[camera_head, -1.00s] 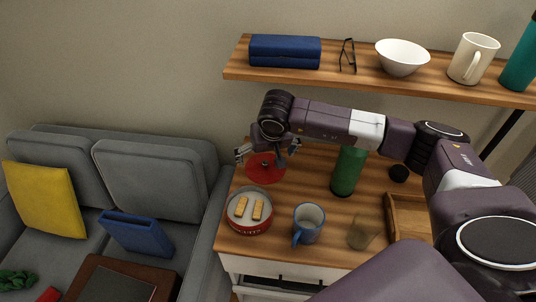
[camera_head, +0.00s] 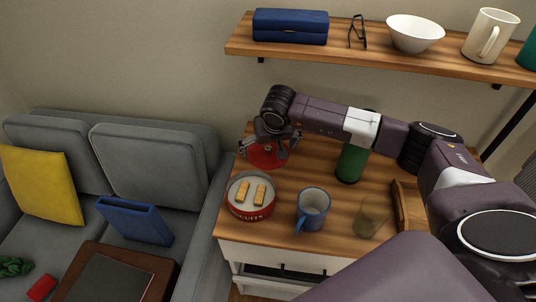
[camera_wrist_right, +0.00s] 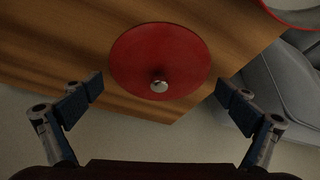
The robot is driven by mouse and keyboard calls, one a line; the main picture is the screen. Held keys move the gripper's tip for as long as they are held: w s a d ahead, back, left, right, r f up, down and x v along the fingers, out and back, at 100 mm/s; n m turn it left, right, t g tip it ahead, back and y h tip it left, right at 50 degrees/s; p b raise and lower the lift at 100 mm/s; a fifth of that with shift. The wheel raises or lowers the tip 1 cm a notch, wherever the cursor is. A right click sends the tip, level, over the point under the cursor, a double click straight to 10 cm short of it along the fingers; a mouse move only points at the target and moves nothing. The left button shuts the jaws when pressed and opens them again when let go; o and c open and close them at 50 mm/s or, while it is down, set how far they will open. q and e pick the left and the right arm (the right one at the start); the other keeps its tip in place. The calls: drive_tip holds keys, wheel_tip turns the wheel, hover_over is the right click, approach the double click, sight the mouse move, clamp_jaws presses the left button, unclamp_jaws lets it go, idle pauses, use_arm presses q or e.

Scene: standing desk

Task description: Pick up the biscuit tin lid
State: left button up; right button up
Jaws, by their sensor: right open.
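The biscuit tin lid (camera_head: 268,157) is a round red disc lying on the wooden desk top near its back left corner. In the right wrist view my right gripper (camera_wrist_right: 157,92) is open and empty, with one finger to each side of the lid. The red biscuit tin (camera_head: 250,209) stands open in front of the lid with two biscuits inside. My left gripper is not in view.
A blue mug (camera_head: 312,211), a clear glass (camera_head: 370,217), a green cylinder (camera_head: 351,164) and a wooden tray (camera_head: 409,208) stand on the desk. A shelf (camera_head: 360,55) with several objects hangs above. A grey sofa (camera_head: 150,165) is at the left.

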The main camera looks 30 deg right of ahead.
drive_tip(key=shift+s+r, duration=0.1)
drive_tip(key=c, duration=1.8)
drive_tip(key=shift+s, duration=0.1)
clamp_jaws()
